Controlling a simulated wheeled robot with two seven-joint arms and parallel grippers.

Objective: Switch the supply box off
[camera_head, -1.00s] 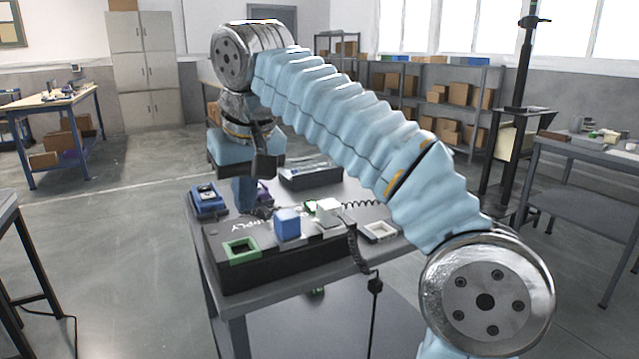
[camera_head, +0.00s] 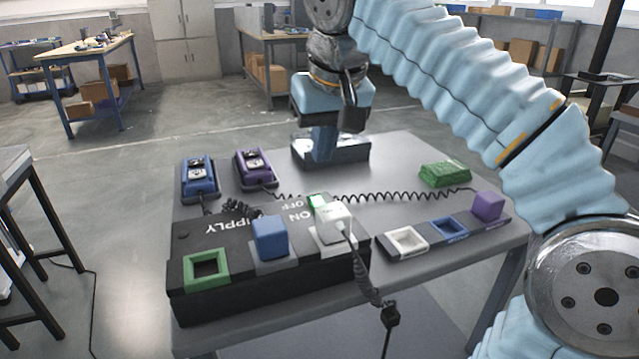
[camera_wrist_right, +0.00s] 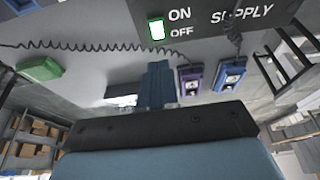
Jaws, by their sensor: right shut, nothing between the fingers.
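The supply box (camera_head: 270,285) is a long black box on the table, lettered SUPPLY, ON and OFF. Its small green-and-white switch (camera_head: 317,203) sits by the ON and OFF words; the wrist view also shows this switch (camera_wrist_right: 157,29), bright with a green edge. I cannot tell its position surely. A blue plug (camera_head: 270,237) and a white plug (camera_head: 334,219) sit in the box; its green-framed socket (camera_head: 206,268) is empty. My right gripper (camera_head: 325,148) is shut and empty, beyond the box and apart from the switch. Its blue fingers show in the wrist view (camera_wrist_right: 158,82). My left gripper is out of view.
A blue device (camera_head: 200,180) and a purple device (camera_head: 255,168) lie behind the box. A dark tray (camera_head: 345,154) is by the right gripper. A holder strip (camera_head: 425,243) with a purple plug (camera_head: 487,206) and a green block (camera_head: 444,174) lie right. Coiled cords cross the table.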

